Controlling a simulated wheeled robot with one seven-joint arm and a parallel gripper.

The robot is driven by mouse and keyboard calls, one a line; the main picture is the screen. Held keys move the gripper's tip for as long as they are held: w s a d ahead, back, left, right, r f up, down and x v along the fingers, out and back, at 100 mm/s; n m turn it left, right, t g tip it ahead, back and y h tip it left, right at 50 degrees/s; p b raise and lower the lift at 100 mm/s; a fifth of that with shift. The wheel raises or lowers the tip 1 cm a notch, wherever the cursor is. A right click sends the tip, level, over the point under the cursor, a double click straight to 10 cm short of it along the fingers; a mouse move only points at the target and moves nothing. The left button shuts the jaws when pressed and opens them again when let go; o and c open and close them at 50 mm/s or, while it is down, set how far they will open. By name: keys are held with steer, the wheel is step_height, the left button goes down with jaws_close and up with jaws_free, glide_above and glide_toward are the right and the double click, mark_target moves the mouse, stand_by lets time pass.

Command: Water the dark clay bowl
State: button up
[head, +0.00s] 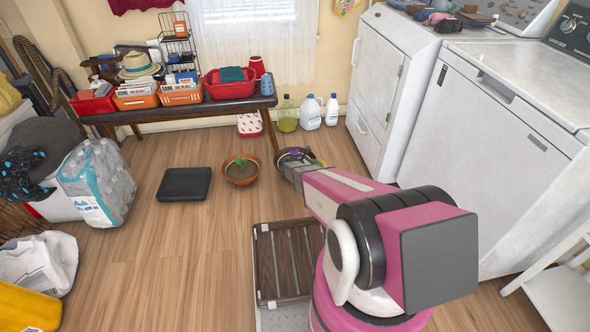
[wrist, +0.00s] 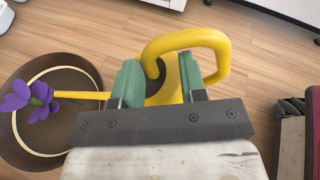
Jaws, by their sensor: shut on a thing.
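The dark clay bowl (head: 283,160) stands on the floor, partly hidden behind my gripper. In the wrist view the bowl (wrist: 88,68) fills the left side, with a pale inner ring, brown soil and a purple flower (wrist: 17,97). My gripper (wrist: 160,82) is shut on the yellow watering can (wrist: 187,40). The can's looped handle shows beyond the fingers, and its thin spout (wrist: 82,95) points left over the bowl, its end close to the flower. No water is visible. A terracotta bowl (head: 243,175) with a green seedling stands left of the dark bowl.
A black flat box (head: 184,184) lies left of the bowls. A dark slatted crate (head: 263,262) is in front of them. Bottles (head: 311,112) and a bench (head: 190,111) stand behind, white machines (head: 500,150) at right.

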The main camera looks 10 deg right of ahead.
steer(key=shift+r, duration=0.15)
stand_by(0.4)
steer(key=shift+w+a+r, duration=0.1)
steer(key=shift+w+r, duration=0.2)
steer(key=shift+r, duration=0.1)
steer(key=shift+s+d+f+m+t+y, duration=0.2)
steer(key=shift+s+f+m+t, duration=0.45)
steer(key=shift+f, duration=1.35)
steer(key=shift+s+d+f+m+t+y, duration=0.3)
steer(key=shift+f+m, duration=0.6)
steer(key=shift+f, duration=1.1)
steer(key=shift+s+d+f+m+t, duration=0.1)
steer(key=shift+s+f+m+t, duration=0.45)
steer(key=shift+f, duration=1.45)
steer(key=shift+s+r, duration=0.1)
steer(key=shift+r, duration=2.2)
